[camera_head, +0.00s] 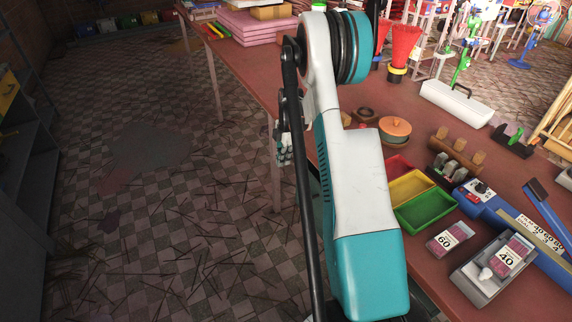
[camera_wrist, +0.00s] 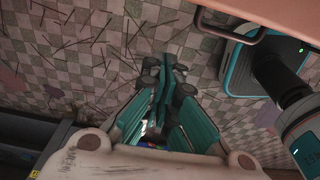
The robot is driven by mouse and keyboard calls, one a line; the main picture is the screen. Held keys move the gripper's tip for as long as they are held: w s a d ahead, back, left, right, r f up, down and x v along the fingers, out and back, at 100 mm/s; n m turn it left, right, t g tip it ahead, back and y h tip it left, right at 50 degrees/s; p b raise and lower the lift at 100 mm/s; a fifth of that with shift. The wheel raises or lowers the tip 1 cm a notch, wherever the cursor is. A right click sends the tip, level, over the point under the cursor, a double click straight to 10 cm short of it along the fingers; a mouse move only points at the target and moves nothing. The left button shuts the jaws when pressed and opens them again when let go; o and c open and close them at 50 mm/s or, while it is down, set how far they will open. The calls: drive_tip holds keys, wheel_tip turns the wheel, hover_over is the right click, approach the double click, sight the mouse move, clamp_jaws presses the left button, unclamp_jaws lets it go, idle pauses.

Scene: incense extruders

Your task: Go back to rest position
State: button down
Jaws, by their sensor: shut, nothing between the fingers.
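My gripper (camera_wrist: 167,72) is shut and empty in the wrist view, its fingers together and pointing over the checkered floor. In the head view my gripper (camera_head: 284,150) shows only in part, to the left of my white and teal arm, which hides the rest. It hangs beside the left edge of the red-brown table (camera_head: 255,72), over the floor side. It touches nothing that I can see.
On the table stand red, yellow and green trays (camera_head: 424,209), a lidded orange pot (camera_head: 395,129), a white toolbox (camera_head: 456,103) and boxes marked 60 (camera_head: 450,238) and 40. The floor (camera_head: 150,220) at left is open, littered with thin sticks. A shelf (camera_head: 22,150) stands far left.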

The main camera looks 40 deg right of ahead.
drive_tip(key=r, duration=0.2)
drive_tip(key=d+r+p, duration=0.1)
drive_tip(key=r, duration=0.2)
drive_tip(key=shift+s+d+r, duration=0.2)
drive_tip(key=shift+d+r, duration=0.1)
drive_tip(key=shift+d, duration=0.1)
